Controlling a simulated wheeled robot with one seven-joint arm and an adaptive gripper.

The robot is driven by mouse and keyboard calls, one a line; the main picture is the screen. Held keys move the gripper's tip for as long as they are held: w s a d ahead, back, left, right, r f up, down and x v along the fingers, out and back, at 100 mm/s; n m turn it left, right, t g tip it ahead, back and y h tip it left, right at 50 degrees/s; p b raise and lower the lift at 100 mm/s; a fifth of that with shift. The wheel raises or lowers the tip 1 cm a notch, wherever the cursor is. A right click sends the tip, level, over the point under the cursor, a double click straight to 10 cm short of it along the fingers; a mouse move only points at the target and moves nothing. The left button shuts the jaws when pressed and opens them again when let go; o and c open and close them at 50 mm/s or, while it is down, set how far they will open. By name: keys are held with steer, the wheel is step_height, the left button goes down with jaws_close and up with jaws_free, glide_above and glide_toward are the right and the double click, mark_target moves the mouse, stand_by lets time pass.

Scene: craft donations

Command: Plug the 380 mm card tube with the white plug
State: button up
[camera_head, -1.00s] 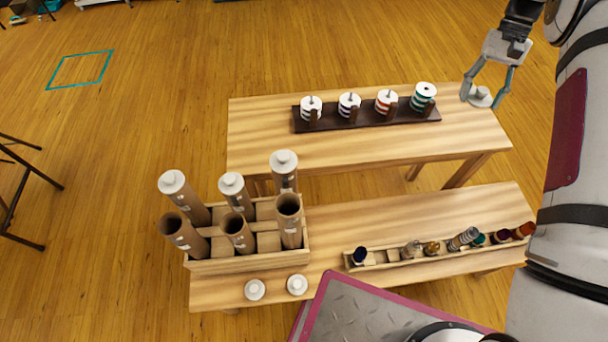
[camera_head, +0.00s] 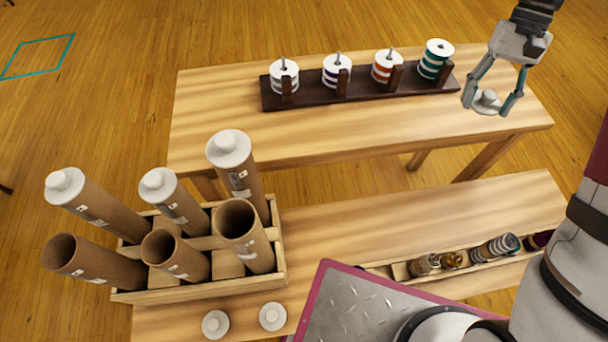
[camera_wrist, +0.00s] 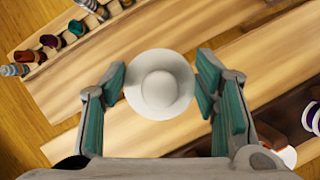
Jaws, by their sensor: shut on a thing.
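My gripper (camera_head: 491,98) is shut on a white plug (camera_head: 487,97), held in the air over the right end of the far table. In the wrist view the plug (camera_wrist: 159,85) sits between the two teal fingers, its round knob facing the camera. Several card tubes stand tilted in a wooden crate (camera_head: 200,290) at the left. The back three, such as the back right tube (camera_head: 240,181), have white caps on. The front left tube (camera_head: 100,262), front middle tube (camera_head: 180,258) and front right tube (camera_head: 246,235) are open on top. I cannot read their labels for lengths.
Two more white plugs, one at the left (camera_head: 215,324) and one at the right (camera_head: 273,316), lie on the near bench before the crate. A dark rack (camera_head: 310,95) with ribbon spools stands on the far table (camera_head: 330,135). A narrow tray (camera_head: 400,271) holds small spools.

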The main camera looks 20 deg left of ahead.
steer(key=s+a+f+n+b, duration=0.2)
steer(key=s+a+f+b, duration=0.2)
steer(key=s+f+b, duration=0.25)
steer(key=s+a+r+n+t+h+p, duration=0.1)
steer(key=s+a+r+n+h+p, duration=0.1)
steer(key=s+a+r+n+p, duration=0.4)
steer(key=s+a+r+n+t+h+p, duration=0.15)
steer(key=s+a+n+p, duration=0.3)
steer(key=a+p, duration=0.5)
steer(key=s+a+r+n+t+p, duration=0.1)
steer(key=s+a+r+n+p, duration=0.3)
steer(key=s, duration=0.3)
steer(key=s+a+r+n+t+p, duration=0.1)
steer(key=s+a+r+n+p, duration=0.1)
steer(key=s+a+p, duration=0.35)
steer(key=s+a+r+n+t+p, duration=0.1)
steer(key=s+a+r+n+p, duration=0.2)
steer(key=s+a, duration=0.45)
steer(key=shift+n+h, duration=0.25)
steer(key=shift+h, duration=0.2)
steer(key=shift+s+d+f+b, duration=0.35)
steer(key=shift+f+b, duration=0.3)
steer(key=shift+f, duration=0.3)
steer(key=shift+s+d+f+b, duration=0.3)
steer(key=shift+f+b, duration=0.4)
steer(key=shift+f, duration=0.25)
steer(key=shift+s+d+f+b, duration=0.3)
steer(key=shift+f+b, duration=0.35)
steer(key=shift+f, duration=0.3)
